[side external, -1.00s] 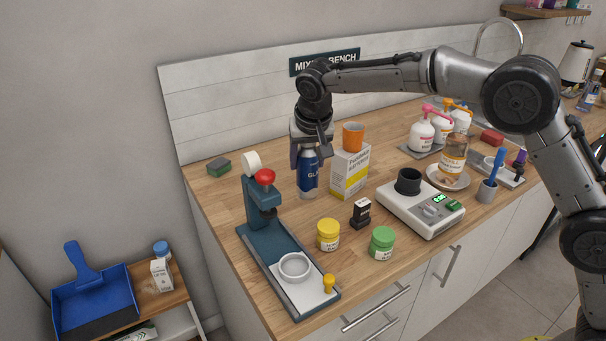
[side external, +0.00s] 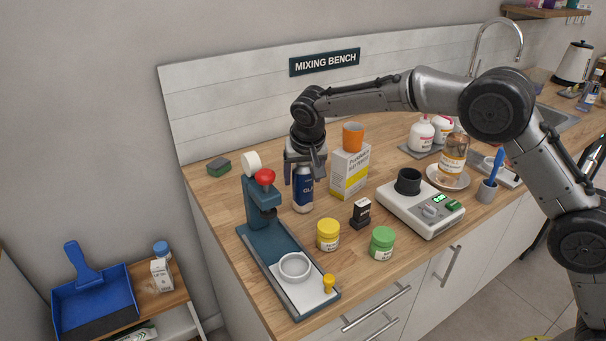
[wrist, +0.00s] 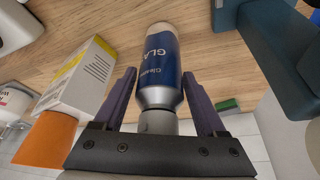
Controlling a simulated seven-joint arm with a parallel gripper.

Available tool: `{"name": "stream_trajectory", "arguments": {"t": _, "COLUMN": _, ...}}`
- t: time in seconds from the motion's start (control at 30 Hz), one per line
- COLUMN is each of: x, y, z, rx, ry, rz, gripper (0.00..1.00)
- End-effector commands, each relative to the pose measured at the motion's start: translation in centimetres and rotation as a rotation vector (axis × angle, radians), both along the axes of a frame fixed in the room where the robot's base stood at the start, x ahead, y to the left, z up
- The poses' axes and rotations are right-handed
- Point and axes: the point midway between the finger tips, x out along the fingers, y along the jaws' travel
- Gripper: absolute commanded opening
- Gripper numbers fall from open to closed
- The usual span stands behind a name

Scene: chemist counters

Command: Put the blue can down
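The blue can (side external: 304,195), with a silver shoulder and white lettering, is upright at or just above the wooden counter, behind the press; I cannot tell whether its base touches. My gripper (side external: 304,174) points down over its top, with a finger on either side. In the wrist view, the two fingertips (wrist: 159,72) lie against both sides of the can's body (wrist: 160,60), so it looks shut on the can. The can's narrow grey top sits between the fingers near the palm.
A blue press (side external: 262,215) with a red knob stands left of the can. The white-and-yellow carton (side external: 349,172), with an orange cup (side external: 353,137) above it, stands close on the right. A yellow-lidded jar (side external: 328,235) is in front. A sponge (side external: 219,167) lies back left.

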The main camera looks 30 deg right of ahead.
Motion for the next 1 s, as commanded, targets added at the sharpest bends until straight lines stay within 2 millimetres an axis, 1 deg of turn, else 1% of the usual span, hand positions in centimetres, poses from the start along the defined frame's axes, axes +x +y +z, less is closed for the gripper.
{"name": "stream_trajectory", "arguments": {"t": 0.03, "x": 0.0, "y": 0.0, "z": 0.0, "rx": 0.000, "ry": 0.000, "rz": 0.000, "gripper": 0.85}}
{"name": "stream_trajectory", "arguments": {"t": 0.07, "x": 0.0, "y": 0.0, "z": 0.0, "rx": 0.000, "ry": 0.000, "rz": 0.000, "gripper": 0.90}}
{"name": "stream_trajectory", "arguments": {"t": 0.1, "x": 0.0, "y": 0.0, "z": 0.0, "rx": 0.000, "ry": 0.001, "rz": 0.000, "gripper": 0.91}}
{"name": "stream_trajectory", "arguments": {"t": 0.37, "x": 0.0, "y": 0.0, "z": 0.1, "rx": 0.000, "ry": 0.000, "rz": 0.000, "gripper": 0.91}}
{"name": "stream_trajectory", "arguments": {"t": 0.47, "x": -0.1, "y": 0.1, "z": 0.7, "rx": 0.000, "ry": -0.001, "rz": 0.001, "gripper": 0.91}}
{"name": "stream_trajectory", "arguments": {"t": 0.57, "x": -0.5, "y": 0.3, "z": 1.9, "rx": 0.001, "ry": -0.004, "rz": 0.002, "gripper": 0.91}}
{"name": "stream_trajectory", "arguments": {"t": 0.8, "x": -2.2, "y": 1.0, "z": 6.4, "rx": 0.002, "ry": -0.005, "rz": 0.002, "gripper": 0.91}}
{"name": "stream_trajectory", "arguments": {"t": 1.0, "x": -3.5, "y": 1.5, "z": 9.6, "rx": 0.001, "ry": -0.003, "rz": 0.001, "gripper": 0.91}}
